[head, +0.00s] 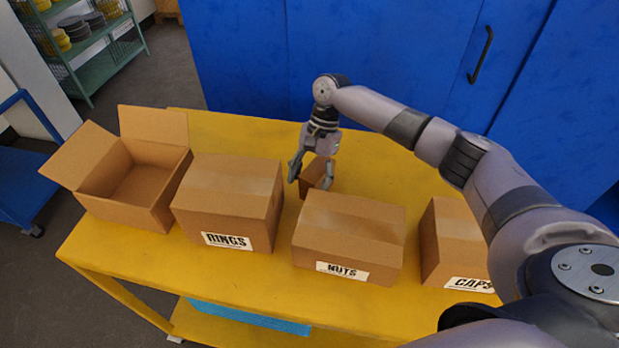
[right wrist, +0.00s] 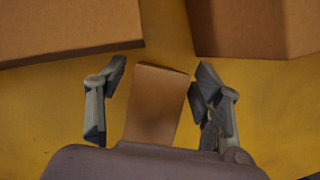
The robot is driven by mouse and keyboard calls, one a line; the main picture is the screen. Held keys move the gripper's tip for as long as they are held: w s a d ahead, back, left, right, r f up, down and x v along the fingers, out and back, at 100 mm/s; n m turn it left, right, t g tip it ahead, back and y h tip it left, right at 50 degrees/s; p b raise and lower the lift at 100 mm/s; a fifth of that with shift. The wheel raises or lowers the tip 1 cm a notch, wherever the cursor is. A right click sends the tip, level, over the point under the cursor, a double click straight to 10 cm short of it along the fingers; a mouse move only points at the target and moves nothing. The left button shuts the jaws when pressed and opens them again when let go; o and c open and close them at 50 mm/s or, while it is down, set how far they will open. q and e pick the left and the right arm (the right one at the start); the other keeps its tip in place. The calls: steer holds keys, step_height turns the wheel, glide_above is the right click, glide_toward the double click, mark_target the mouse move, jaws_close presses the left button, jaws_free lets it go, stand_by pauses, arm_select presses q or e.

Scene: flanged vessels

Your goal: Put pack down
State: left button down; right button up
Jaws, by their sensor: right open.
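The pack (head: 315,178) is a small brown cardboard box on the yellow table (head: 225,127), behind the box labelled NUTS. In the right wrist view the pack (right wrist: 157,103) stands between the two fingers, with a gap on the left side and the right finger very close to it. My right gripper (head: 311,176) is open around the pack; its fingers also show in the right wrist view (right wrist: 160,105). The pack's lower part is partly hidden in the head view by the NUTS box and a finger. My left gripper is not in view.
Closed cartons labelled RINGS (head: 228,203), NUTS (head: 348,237) and CAPS (head: 452,243) stand along the table's front. An open, empty carton (head: 130,185) stands at the left end. Blue cabinets (head: 390,55) rise behind the table. The back strip of tabletop is clear.

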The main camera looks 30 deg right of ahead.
steer(key=shift+r, duration=0.1)
steer(key=shift+w+d+r, duration=0.1)
steer(key=shift+r, duration=0.15)
steer(key=b+v, duration=0.3)
steer(key=v, duration=0.7)
steer(key=shift+r, duration=0.2)
steer(key=shift+w+d+r, duration=0.1)
steer(key=shift+d+r, duration=0.1)
steer(key=shift+r, duration=0.35)
